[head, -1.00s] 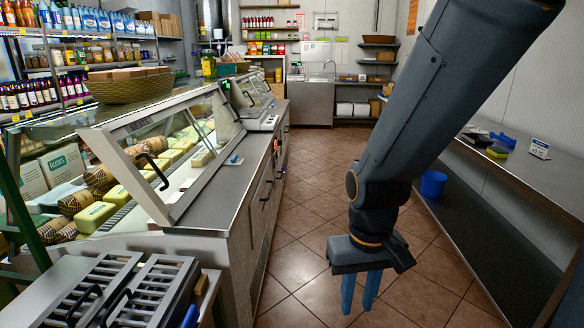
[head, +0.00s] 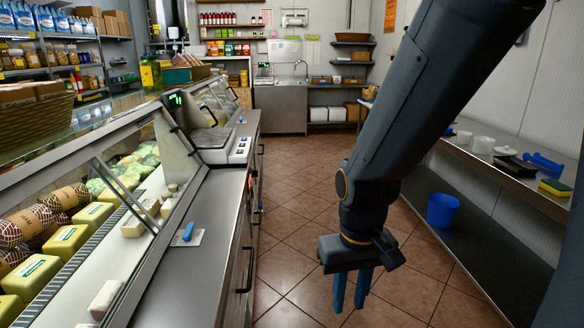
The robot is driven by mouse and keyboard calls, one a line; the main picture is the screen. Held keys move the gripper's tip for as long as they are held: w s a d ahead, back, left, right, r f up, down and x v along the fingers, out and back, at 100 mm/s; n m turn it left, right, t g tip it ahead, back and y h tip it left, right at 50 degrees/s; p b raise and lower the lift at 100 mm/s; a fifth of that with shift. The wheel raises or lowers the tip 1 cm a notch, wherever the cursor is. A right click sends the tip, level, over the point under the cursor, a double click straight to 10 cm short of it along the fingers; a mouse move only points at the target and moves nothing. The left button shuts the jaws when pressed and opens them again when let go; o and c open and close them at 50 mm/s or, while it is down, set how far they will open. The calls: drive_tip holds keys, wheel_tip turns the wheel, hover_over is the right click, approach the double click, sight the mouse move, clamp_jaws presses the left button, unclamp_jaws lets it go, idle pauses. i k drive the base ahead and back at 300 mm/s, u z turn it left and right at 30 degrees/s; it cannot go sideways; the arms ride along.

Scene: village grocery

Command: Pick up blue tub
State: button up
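A blue tub (head: 442,210) stands on the dark lower shelf of the right-hand counter in the head view, near its aisle edge. It looks like a small open-topped bucket. My gripper (head: 351,290) hangs over the aisle floor with its two blue fingers pointing down. It is left of the tub in the picture and apart from it. The fingers look a little apart with nothing between them.
A glass deli case and a scale (head: 222,145) line the left. The tiled aisle (head: 300,190) between is clear ahead to a sink.

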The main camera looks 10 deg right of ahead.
sight(443, 208)
drive_tip(key=z, duration=0.3)
drive_tip(key=i, duration=1.6)
drive_tip(key=z, duration=0.8)
drive_tip(key=i, duration=1.6)
drive_tip(key=z, duration=0.4)
